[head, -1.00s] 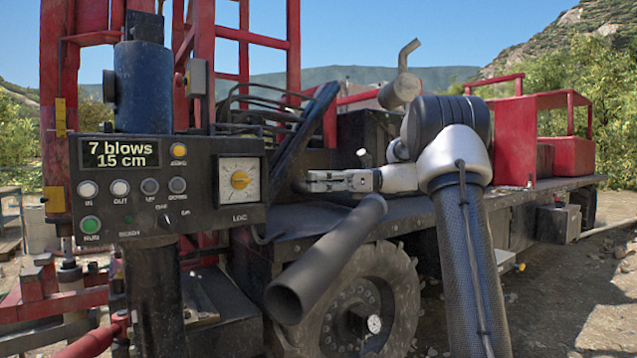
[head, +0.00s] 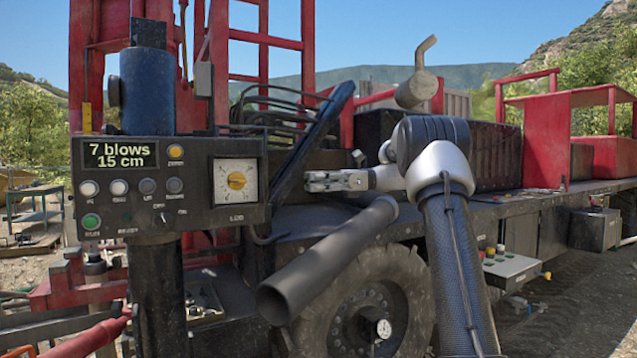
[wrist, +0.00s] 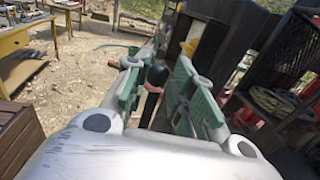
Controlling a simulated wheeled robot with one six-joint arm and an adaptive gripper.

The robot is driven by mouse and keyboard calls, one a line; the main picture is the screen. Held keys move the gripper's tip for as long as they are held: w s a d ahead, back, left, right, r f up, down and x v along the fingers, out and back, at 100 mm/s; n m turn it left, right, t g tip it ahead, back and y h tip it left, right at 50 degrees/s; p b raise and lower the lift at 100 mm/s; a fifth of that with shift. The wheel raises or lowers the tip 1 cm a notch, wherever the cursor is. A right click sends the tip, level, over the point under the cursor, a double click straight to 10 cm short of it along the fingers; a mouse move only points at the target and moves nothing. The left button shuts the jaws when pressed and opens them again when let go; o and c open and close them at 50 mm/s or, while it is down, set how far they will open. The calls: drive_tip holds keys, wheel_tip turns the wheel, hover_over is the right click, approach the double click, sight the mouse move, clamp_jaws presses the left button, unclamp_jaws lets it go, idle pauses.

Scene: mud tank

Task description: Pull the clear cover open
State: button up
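I cannot make out a clear cover for certain in either view.
A dark pipe (head: 325,260) slants below my gripper, in front of a large tyre (head: 370,305). A control box with coloured buttons (head: 510,268) is right of my arm. A blue cylinder (head: 147,95) stands above the panel. A yellow table (wrist: 22,38) and open ground are in the wrist view.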

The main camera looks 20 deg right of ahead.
drive_tip(key=o, duration=0.4)
drive_tip(key=shift+w+a+r, duration=0.3)
drive_tip(key=shift+w+a, duration=0.1)
drive_tip(key=shift+a, duration=0.3)
drive_tip(key=shift+s+d, duration=0.1)
drive_tip(key=shift+d, duration=0.05)
drive_tip(key=d, duration=0.5)
drive_tip(key=s+d, duration=0.1)
drive_tip(key=d, duration=0.1)
drive_tip(key=shift+d+f, duration=0.25)
drive_tip(key=shift+d, duration=0.05)
